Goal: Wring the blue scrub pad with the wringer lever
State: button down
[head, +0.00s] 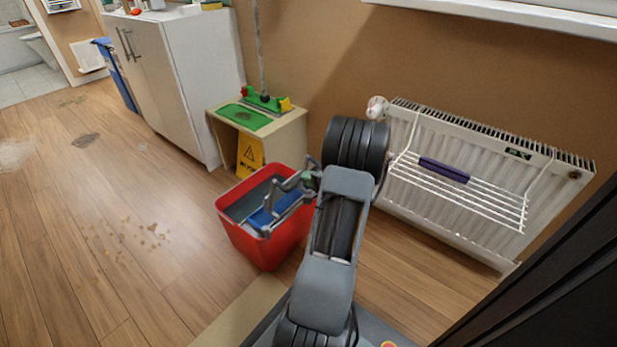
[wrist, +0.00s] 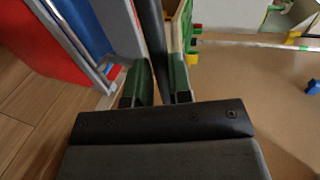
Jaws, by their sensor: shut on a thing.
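The red bucket (head: 270,247) stands on the floor left of my arm, with a grey wringer (head: 240,208) in its top. The blue scrub pad (head: 262,216) lies in the wringer, partly hidden by grey bars. It also shows as a blue patch in the wrist view (wrist: 82,22). My gripper (head: 313,178) is at the bucket's back right rim. In the wrist view its dark green fingers (wrist: 158,82) are shut on the dark wringer lever (wrist: 153,40), one on each side. The lever's lower end is hidden by the gripper.
A small wooden cabinet (head: 291,141) with a green top and a yellow sign (head: 250,154) stands behind the bucket. A white radiator (head: 440,221) with a wire rack and purple pad (head: 444,170) is on the right. Floor at left is open, with brown spots (head: 150,228).

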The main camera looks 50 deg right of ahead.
jog(key=shift+s+a+f, duration=0.1)
jog(key=shift+a+f, duration=0.15)
jog(key=shift+f, duration=0.3)
jog(key=shift+a+f, duration=0.25)
jog(key=shift+f, duration=0.25)
jog(key=c, duration=1.2)
grip_release()
jog(key=shift+f, duration=0.15)
jog(key=shift+c, duration=0.2)
jog(key=shift+o, duration=0.8)
jog(key=shift+d, duration=0.1)
jog(key=shift+d+r, duration=0.15)
jog(key=shift+r, duration=0.15)
jog(key=shift+r+p+v, duration=0.2)
jog(key=shift+p+v, duration=2.25)
jog(key=shift+v, duration=4.4)
